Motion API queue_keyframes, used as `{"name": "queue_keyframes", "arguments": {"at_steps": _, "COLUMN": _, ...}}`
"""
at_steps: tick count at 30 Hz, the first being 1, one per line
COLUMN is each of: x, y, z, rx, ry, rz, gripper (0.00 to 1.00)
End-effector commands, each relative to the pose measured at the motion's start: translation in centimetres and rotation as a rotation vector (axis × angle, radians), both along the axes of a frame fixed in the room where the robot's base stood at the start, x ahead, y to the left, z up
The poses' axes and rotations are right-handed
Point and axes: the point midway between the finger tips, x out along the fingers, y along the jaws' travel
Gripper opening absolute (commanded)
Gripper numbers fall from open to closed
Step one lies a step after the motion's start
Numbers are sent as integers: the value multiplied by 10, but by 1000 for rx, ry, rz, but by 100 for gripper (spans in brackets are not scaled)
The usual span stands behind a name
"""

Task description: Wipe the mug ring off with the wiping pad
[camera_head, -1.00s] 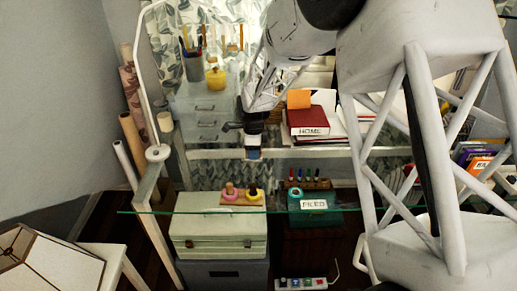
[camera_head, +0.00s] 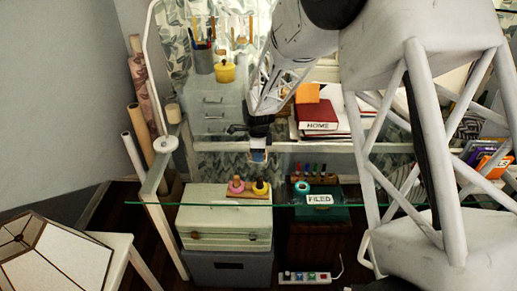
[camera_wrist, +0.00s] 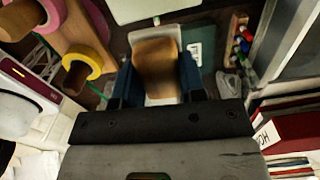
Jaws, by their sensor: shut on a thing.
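My gripper (camera_head: 258,150) hangs over the clear glass desk top (camera_head: 400,207), left of the red HOME binder. Its blue fingers (camera_wrist: 160,88) are shut on the wiping pad (camera_wrist: 155,68), a small block with a brown face and whitish edges in the wrist view. In the head view the pad (camera_head: 258,156) shows only as a small pale and tan patch at the fingertips. I cannot tell whether it touches the glass. I cannot make out the mug ring in either view.
Pink and yellow tape rolls (camera_head: 248,188) on a wooden stand are in front of the gripper. A marker rack (camera_head: 315,180) and teal FILED box (camera_head: 320,212) are to the right. The HOME binder (camera_head: 317,115) and papers lie behind right, a yellow pot (camera_head: 225,72) behind left.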

Motion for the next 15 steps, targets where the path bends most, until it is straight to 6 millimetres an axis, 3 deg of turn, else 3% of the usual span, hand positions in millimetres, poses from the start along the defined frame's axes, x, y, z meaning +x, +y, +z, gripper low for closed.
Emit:
{"name": "queue_keyframes", "arguments": {"at_steps": 14, "x": 0, "y": 0, "z": -51, "rx": -1, "ry": 3, "rz": 0, "gripper": 8}}
{"name": "queue_keyframes", "arguments": {"at_steps": 15, "x": 1, "y": -3, "z": -47, "rx": 1, "ry": -2, "rz": -1, "gripper": 8}}
